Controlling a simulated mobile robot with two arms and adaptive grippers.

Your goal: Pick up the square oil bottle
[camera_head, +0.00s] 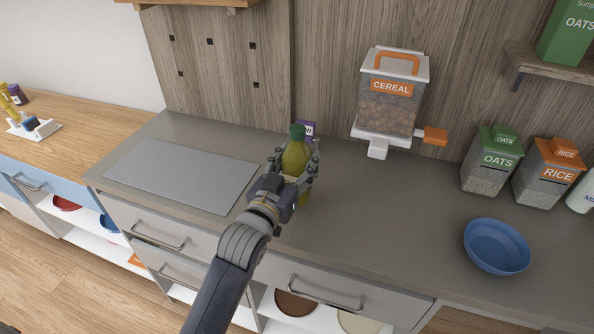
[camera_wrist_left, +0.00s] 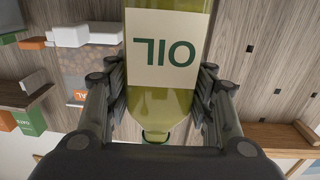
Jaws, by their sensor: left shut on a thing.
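The oil bottle (camera_head: 296,157) is yellow-green with a dark green cap and stands upright on the grey counter, near the back wall. My left gripper (camera_head: 292,181) is shut on it, fingers on both sides of its body. In the left wrist view the bottle (camera_wrist_left: 165,95) fills the middle, its pale "OIL" label upside down, between the fingers of my left gripper (camera_wrist_left: 160,95). My right gripper is not in view.
A purple box (camera_head: 307,129) stands just behind the bottle. A cereal dispenser (camera_head: 388,100) is to the right, with oats (camera_head: 489,172) and rice (camera_head: 546,182) containers beyond. A blue bowl (camera_head: 497,247) sits at the front right. A flat grey panel (camera_head: 180,175) lies to the left.

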